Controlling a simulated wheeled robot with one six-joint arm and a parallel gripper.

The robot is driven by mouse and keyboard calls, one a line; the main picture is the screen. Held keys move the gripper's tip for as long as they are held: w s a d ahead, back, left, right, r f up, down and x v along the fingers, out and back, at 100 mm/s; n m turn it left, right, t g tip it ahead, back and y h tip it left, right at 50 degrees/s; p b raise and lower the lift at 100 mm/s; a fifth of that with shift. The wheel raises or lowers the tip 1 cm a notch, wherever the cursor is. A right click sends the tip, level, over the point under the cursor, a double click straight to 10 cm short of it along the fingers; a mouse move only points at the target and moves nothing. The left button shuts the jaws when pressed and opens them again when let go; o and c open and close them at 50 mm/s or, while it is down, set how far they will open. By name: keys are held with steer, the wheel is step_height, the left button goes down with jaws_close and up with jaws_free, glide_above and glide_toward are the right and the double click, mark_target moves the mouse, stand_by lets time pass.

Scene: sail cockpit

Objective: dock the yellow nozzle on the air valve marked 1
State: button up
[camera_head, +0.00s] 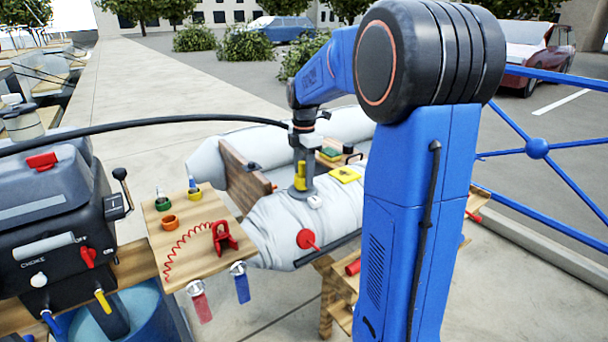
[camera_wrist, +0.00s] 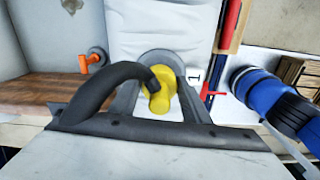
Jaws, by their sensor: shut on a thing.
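My gripper (camera_head: 302,165) is shut on the yellow nozzle (camera_head: 299,180) and holds it upright over the grey inflatable tube (camera_head: 325,215). In the wrist view the nozzle (camera_wrist: 158,98) sits between the dark fingers, with a thick black hose (camera_wrist: 100,92) running from it to the left. A round grey valve base (camera_wrist: 163,57) lies directly under the nozzle and is partly hidden by it. I cannot tell whether nozzle and valve touch. A small white tag (camera_wrist: 194,75) lies just right of the valve; its mark is too small to read surely.
A wooden board (camera_head: 248,185) crosses the tube left of my gripper. A yellow pad (camera_head: 345,175) lies to the right. A red-knobbed part (camera_head: 306,239) is in front. A wooden shelf (camera_head: 190,240) with small items and the outboard motor (camera_head: 55,215) stand left.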

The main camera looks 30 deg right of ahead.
steer(key=shift+f, duration=0.5)
steer(key=o, duration=0.9)
steer(key=shift+c, duration=0.2)
steer(key=shift+r, duration=5.5)
